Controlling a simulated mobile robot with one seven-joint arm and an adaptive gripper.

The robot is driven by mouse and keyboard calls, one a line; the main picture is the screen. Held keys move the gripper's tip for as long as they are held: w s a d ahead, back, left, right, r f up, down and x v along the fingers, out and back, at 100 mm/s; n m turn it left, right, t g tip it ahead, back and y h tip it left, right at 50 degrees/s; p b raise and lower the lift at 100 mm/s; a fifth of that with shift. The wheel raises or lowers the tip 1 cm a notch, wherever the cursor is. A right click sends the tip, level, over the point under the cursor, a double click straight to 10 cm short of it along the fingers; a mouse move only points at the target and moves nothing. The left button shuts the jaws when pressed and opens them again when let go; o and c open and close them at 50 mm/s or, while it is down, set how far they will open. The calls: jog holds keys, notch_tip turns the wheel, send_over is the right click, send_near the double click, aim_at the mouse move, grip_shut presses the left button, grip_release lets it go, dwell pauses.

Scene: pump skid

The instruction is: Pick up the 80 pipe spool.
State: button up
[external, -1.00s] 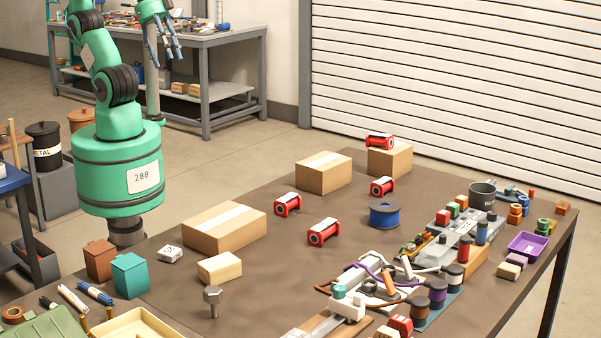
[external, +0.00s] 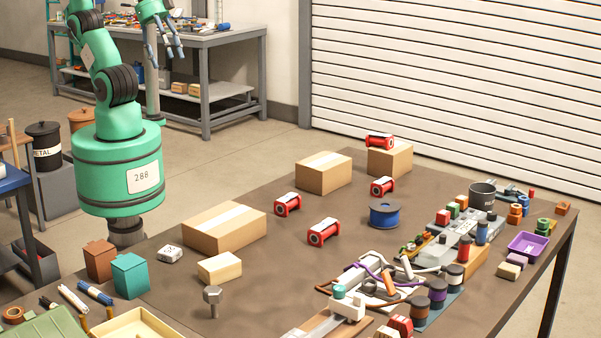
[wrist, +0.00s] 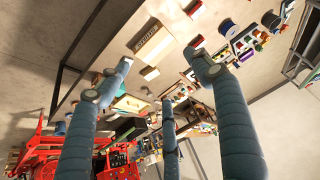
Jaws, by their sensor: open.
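Several red pipe spools with white labels are on or above the brown table. One spool (external: 322,232) lies nearest the middle, another (external: 288,204) is behind it to the left, and a third (external: 382,186) is farther back. One more spool (external: 380,141) sits on top of a cardboard box. The labels are too small to read, so I cannot tell which is the 80. My gripper (external: 167,54) is open and empty, high at the upper left, well apart from the spools. In the wrist view its three blue-grey fingers (wrist: 160,75) are spread. A red spool (wrist: 195,9) shows at the top there.
Cardboard boxes (external: 224,228) (external: 323,172) stand beside the spools, and the box (external: 390,161) under one spool is at the back. A blue reel (external: 384,214) lies to their right. A bolt (external: 212,300) stands in front. Fixtures and cables crowd the table's right side.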

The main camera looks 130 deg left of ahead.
jog(key=w+a+f+m+g, duration=0.1)
jog(key=w+a+m, duration=0.1)
jog(key=w, duration=0.3)
jog(key=w+a+f+m, duration=0.1)
jog(key=w+m, duration=0.1)
jog(key=w, duration=0.3)
jog(key=m+g+p, duration=0.1)
jog(key=m+g, duration=0.4)
jog(key=m, duration=0.8)
send_over(286, 197)
notch_tip(286, 197, down, 29)
jog(key=shift+s+a+f, duration=0.1)
jog(key=shift+f, duration=0.1)
jog(key=shift+f+b, duration=0.45)
jog(key=shift+f, duration=3.8)
